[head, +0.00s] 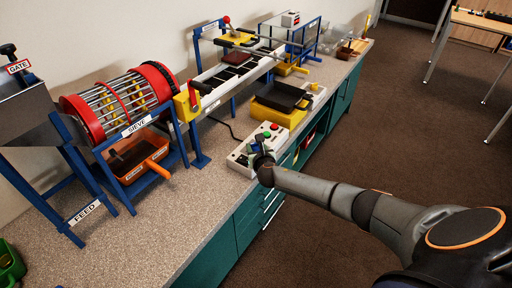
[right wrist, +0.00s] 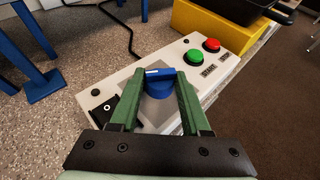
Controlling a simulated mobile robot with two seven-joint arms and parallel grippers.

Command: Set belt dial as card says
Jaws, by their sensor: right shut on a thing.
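A white control box (head: 237,159) stands at the bench's front edge, and it also shows in the right wrist view (right wrist: 208,76). A blue dial (right wrist: 158,87) with a white pointer mark sits on its grey plate. My right gripper (head: 258,150) reaches over the box. In the right wrist view its green fingers (right wrist: 160,78) are shut on the dial, one on each side. The mark lies toward the left end of the dial's bar. The belt (head: 215,72) runs behind the box. I cannot make out the card. My left gripper is not in view.
The box also has a green button (right wrist: 192,57) and a red button (right wrist: 211,45). A yellow stand with a black tray (head: 285,95) stands just behind it. A red-rimmed sieve drum (head: 115,100) is at left. The bench (head: 190,215) is clear in front.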

